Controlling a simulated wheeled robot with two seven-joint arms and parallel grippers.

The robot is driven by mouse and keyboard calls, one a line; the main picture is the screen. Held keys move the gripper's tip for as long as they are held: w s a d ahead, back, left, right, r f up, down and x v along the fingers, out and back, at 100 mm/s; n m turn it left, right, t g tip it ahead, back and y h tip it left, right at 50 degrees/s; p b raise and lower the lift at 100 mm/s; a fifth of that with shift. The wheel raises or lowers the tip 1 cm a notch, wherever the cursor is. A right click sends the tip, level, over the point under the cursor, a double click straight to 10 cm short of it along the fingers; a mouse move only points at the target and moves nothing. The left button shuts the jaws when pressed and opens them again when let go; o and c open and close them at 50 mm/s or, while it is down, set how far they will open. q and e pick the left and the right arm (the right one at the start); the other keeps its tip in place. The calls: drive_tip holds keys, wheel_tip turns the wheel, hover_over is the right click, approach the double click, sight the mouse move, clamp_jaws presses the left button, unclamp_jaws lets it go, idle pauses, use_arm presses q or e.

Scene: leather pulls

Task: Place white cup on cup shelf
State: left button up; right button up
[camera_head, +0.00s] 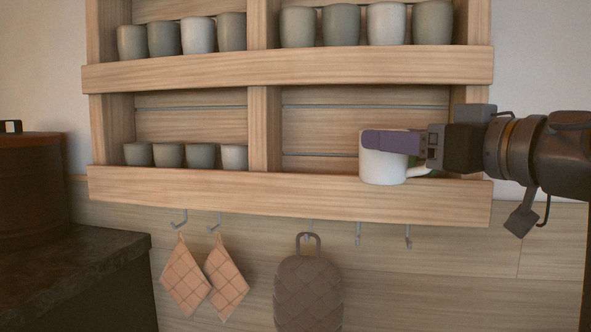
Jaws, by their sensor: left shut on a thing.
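The white cup (382,170) is upright at the lower right compartment of the wooden cup shelf (290,193). Its base overlaps the top of the lower front rail in the picture, so it appears at or in front of that rail; its exact depth cannot be told. Its handle points right. My left gripper (392,142), with purple fingers, is shut on the cup near its upper part and hides some of it. The gripper's arm reaches in from the right edge of the picture. My right gripper is not in view.
Several grey-green cups (184,154) fill the lower left compartment, and more cups (340,25) stand on the upper level. The lower right compartment looks mostly free left of the white cup. Pot holders (186,278) and a dark quilted pad (308,290) hang below. A dark counter (75,285) is left.

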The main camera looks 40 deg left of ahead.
use_arm(q)
drive_tip(key=p+x, duration=0.1)
drive_tip(key=x, duration=1.4)
drive_tip(key=shift+a, duration=0.2)
drive_tip(key=shift+w+a+f, duration=0.1)
drive_tip(key=shift+a+f, duration=0.25)
drive_tip(key=shift+f, duration=0.25)
drive_tip(key=shift+w+a+f, duration=0.15)
drive_tip(key=shift+a+f, duration=0.25)
drive_tip(key=shift+f, duration=0.15)
drive_tip(key=shift+d+f+p, duration=0.15)
drive_tip(key=shift+f+p, duration=0.2)
drive_tip(key=shift+f, duration=0.3)
drive_tip(key=shift+f, duration=0.1)
